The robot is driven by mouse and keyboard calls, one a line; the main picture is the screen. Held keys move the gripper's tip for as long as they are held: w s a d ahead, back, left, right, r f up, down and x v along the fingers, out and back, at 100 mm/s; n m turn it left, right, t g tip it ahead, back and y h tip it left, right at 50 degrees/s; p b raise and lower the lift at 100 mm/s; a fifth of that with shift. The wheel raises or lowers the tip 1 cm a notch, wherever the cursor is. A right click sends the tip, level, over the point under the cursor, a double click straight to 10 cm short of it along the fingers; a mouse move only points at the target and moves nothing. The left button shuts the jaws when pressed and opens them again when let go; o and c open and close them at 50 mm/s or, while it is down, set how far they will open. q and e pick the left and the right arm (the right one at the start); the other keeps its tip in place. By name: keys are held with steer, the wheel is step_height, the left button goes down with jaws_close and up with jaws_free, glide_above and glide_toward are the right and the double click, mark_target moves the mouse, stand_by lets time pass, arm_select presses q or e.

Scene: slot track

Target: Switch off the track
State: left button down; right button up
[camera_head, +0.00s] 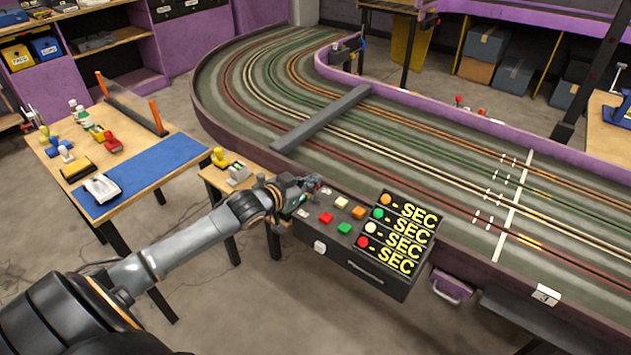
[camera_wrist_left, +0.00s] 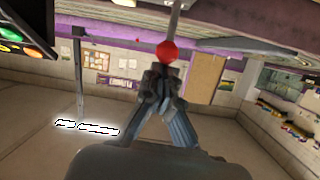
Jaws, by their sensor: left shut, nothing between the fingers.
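The slot track (camera_head: 262,108) curves around the room with coloured lanes. At its near edge stands a black control box (camera_head: 385,284) with several small coloured buttons and a display panel (camera_head: 437,222) of yellow "SEC" lines. My left gripper (camera_head: 312,184) is at the left end of the box, fingers shut and empty. In the left wrist view, a red ball (camera_wrist_left: 167,50) on a grey stem shows just beyond the shut fingertips (camera_wrist_left: 160,74). I cannot tell whether they touch it. My right gripper is not in view.
A grey bar (camera_head: 320,120) lies across the track. A small wooden table (camera_head: 215,178) with a yellow-and-grey item stands left of the gripper. A workbench with a blue mat (camera_head: 150,172) is farther left. A purple handled item (camera_head: 452,287) hangs below the track edge.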

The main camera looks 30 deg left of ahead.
arm_select(q)
steer(key=shift+s+f+t, duration=0.3)
steer(key=shift+s+f, duration=0.1)
steer(key=shift+s, duration=0.05)
steer(key=shift+s+r, duration=0.15)
steer(key=shift+s, duration=0.05)
steer(key=shift+s+f+p, duration=0.3)
steer(key=shift+s+p, duration=0.3)
steer(key=shift+s, duration=0.05)
steer(key=shift+s+f, duration=0.1)
step_height(320, 180, up, 5)
steer(key=w+p, duration=0.2)
steer(key=p, duration=0.2)
steer(key=d+f+b+v, duration=0.1)
steer(key=v, duration=0.8)
steer(key=shift+s+a, duration=0.35)
steer(key=shift+s, duration=0.15)
